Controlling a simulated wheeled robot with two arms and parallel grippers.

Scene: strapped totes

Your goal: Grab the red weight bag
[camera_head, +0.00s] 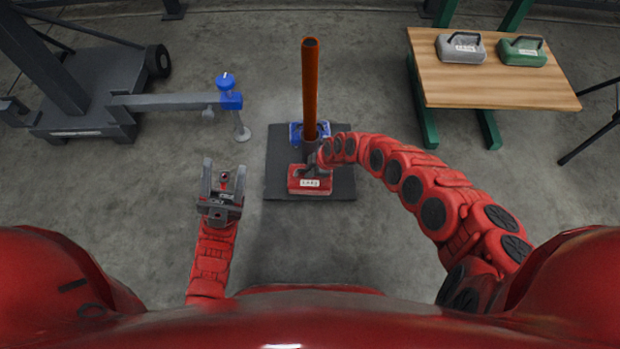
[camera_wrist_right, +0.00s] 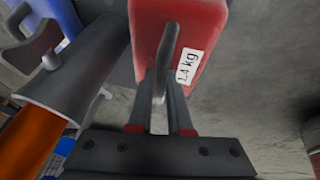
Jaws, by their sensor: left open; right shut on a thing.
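The red weight bag (camera_head: 309,185) is at the front of the dark mat, before the orange post. In the right wrist view the red bag (camera_wrist_right: 205,30) shows a white label reading 1.4 kg and a dark handle. My right gripper (camera_head: 314,168) reaches in from the right above the bag. In the wrist view its fingers (camera_wrist_right: 160,98) are shut on the bag's handle. I cannot tell whether the bag touches the mat. My left gripper (camera_head: 222,178) is open and empty, to the left of the mat, pointing forward.
The orange post (camera_head: 309,90) stands on the dark mat (camera_head: 283,172), with a blue bag (camera_head: 296,133) behind it. A wooden table (camera_head: 490,88) at right holds a grey bag (camera_head: 460,48) and a green bag (camera_head: 522,52). A grey wheeled stand (camera_head: 85,105) with a blue part (camera_head: 229,98) is at left.

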